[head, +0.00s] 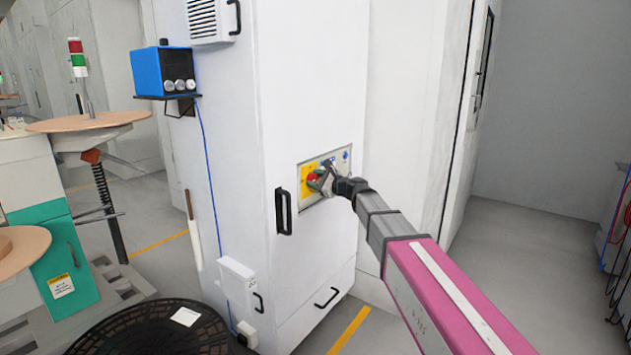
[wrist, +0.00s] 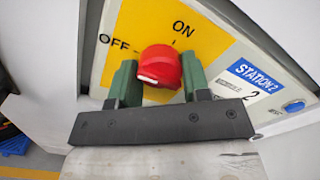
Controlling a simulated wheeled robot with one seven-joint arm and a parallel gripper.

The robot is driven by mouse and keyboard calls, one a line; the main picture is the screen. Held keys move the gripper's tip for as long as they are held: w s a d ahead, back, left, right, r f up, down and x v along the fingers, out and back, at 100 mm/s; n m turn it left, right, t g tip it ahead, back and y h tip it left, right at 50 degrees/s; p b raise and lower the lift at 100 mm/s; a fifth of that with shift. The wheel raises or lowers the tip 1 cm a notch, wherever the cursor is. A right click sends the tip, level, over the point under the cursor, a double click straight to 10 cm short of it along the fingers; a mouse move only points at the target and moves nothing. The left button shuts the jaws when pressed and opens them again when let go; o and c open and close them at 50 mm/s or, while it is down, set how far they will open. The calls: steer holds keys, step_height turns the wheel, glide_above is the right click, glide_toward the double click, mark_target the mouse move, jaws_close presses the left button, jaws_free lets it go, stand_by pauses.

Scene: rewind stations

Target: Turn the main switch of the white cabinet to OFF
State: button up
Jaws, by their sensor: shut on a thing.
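The white cabinet (head: 310,90) stands in the middle of the head view. Its main switch is a red knob (wrist: 160,66) on a yellow plate (wrist: 135,22), with ON printed above it and OFF to its left. The knob also shows, small, in the head view (head: 313,177). My gripper (wrist: 158,76) has its two green fingers on either side of the knob and is shut on it. A pale mark shows on the knob's near lower edge; I cannot tell for sure which label the knob points to.
A blue STATION 2 label (wrist: 254,75) and a blue button (wrist: 294,106) sit right of the knob. A black door handle (head: 283,211) sticks out left of the panel. A blue box (head: 163,72) is on a side shelf. A round black grate (head: 150,330) lies at front left.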

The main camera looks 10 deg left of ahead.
stand_by(0.3)
steer(key=o, duration=0.9)
steer(key=v, duration=1)
steer(key=shift+s+d, duration=0.2)
steer(key=shift+d, duration=0.15)
